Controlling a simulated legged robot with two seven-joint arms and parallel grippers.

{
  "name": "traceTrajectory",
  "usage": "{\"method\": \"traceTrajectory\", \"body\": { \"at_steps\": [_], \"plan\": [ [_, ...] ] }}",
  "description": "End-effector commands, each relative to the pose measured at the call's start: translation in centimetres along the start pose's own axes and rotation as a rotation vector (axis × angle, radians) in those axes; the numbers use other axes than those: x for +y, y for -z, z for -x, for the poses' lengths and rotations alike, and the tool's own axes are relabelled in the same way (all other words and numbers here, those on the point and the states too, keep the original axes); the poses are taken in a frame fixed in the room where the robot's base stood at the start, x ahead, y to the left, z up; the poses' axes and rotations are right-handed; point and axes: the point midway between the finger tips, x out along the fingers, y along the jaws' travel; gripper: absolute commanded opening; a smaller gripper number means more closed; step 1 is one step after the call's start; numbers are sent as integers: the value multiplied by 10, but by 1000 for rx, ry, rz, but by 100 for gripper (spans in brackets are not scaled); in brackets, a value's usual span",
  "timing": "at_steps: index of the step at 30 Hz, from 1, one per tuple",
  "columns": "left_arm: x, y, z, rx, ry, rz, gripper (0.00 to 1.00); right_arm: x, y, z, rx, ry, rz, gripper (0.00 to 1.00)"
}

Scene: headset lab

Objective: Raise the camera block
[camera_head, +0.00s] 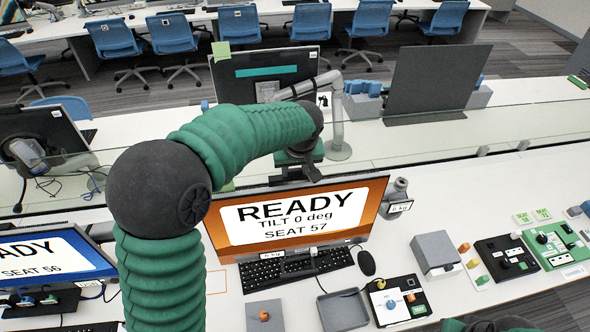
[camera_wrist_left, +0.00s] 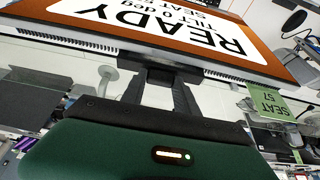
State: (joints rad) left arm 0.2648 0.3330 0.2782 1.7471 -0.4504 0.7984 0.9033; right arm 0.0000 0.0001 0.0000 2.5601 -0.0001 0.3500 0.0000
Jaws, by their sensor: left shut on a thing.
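The monitor (camera_head: 290,215) at seat 57 reads READY, TILT 0 deg, on an orange screen. My left gripper (camera_head: 311,166) reaches over its top edge from behind and is shut at the middle of that edge. In the left wrist view the screen (camera_wrist_left: 180,25) appears upside down, and the gripper's dark fingers (camera_wrist_left: 160,98) meet a dark block (camera_wrist_left: 160,62) at the monitor's top edge. This seems to be the camera block; the fingers and my wrist hide most of it in the head view. My right gripper is not clearly in view.
A glass divider (camera_head: 440,118) runs behind the monitor. A keyboard (camera_head: 295,268), a mouse (camera_head: 366,262), a grey tray (camera_head: 343,310) and a grey box (camera_head: 435,252) lie in front. A green SEAT 57 note (camera_wrist_left: 270,102) is beside the gripper in the wrist view.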

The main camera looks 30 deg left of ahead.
Motion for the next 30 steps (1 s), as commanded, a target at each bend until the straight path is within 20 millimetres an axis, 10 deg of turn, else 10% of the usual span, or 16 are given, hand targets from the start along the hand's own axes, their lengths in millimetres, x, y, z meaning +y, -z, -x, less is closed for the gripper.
{"method": "traceTrajectory", "body": {
  "at_steps": [11, 12, 17, 30],
  "plan": [
    [1, 8, 19, 2, -2, -1, 0, 0, 2, 9, 0, 0, 0, 36],
    [1, 8, 19, 2, -2, -1, 39, 0, 2, 9, 0, 0, 0, 36],
    [1, 8, 19, 1, -2, 0, 58, 0, 2, 9, 0, 0, 0, 36],
    [1, 9, 35, 6, -2, 1, 58, 0, 1, 3, 0, 0, 0, 36]
  ]
}}
